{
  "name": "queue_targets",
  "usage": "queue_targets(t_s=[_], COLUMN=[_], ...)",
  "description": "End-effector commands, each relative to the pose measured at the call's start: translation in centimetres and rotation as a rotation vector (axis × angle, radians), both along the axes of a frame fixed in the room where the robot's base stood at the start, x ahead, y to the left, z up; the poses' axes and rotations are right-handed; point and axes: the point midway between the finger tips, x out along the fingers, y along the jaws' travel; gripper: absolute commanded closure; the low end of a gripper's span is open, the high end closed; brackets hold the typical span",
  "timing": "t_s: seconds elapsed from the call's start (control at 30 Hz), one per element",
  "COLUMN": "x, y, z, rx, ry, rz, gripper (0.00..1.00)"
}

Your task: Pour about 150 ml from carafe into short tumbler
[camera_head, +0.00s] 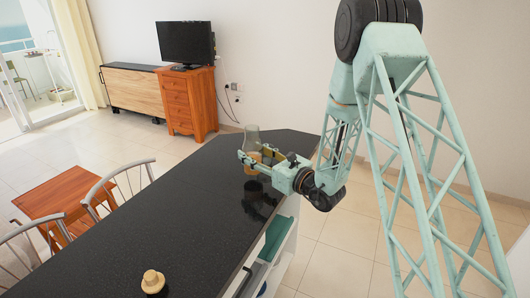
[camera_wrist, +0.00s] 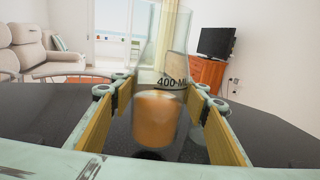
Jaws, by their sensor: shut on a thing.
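The carafe (camera_head: 252,134) is clear glass with amber liquid low inside, near the far end of the black counter. In the wrist view the carafe (camera_wrist: 150,60) is upright between the fingers and carries a "400 ML" mark. My gripper (camera_head: 256,158) is shut on it from the right, its pads along both sides in the wrist view (camera_wrist: 160,92). I cannot tell whether the carafe's base touches the counter. I cannot make out the short tumbler with certainty in either view.
The black counter (camera_head: 170,215) is mostly clear. A small tan, knobbed object (camera_head: 152,281) stands at its near end. Metal-framed chairs (camera_head: 120,180) and a low wooden table (camera_head: 60,195) are at the left. Shelves (camera_head: 275,240) open below the counter's right edge.

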Motion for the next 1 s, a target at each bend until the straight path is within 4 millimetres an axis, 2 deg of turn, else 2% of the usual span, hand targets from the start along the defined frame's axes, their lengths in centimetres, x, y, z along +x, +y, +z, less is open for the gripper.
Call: queue_targets(t_s=[0.1,0.4,1.0], x=[0.0,0.0,0.0], y=[0.0,0.0,0.0], z=[-0.9,-1.9,-1.8], rx=[0.001,0.001,0.008], ry=[-0.002,-0.002,0.022], rz=[0.000,0.000,0.001], gripper=[0.81,0.81,0.81])
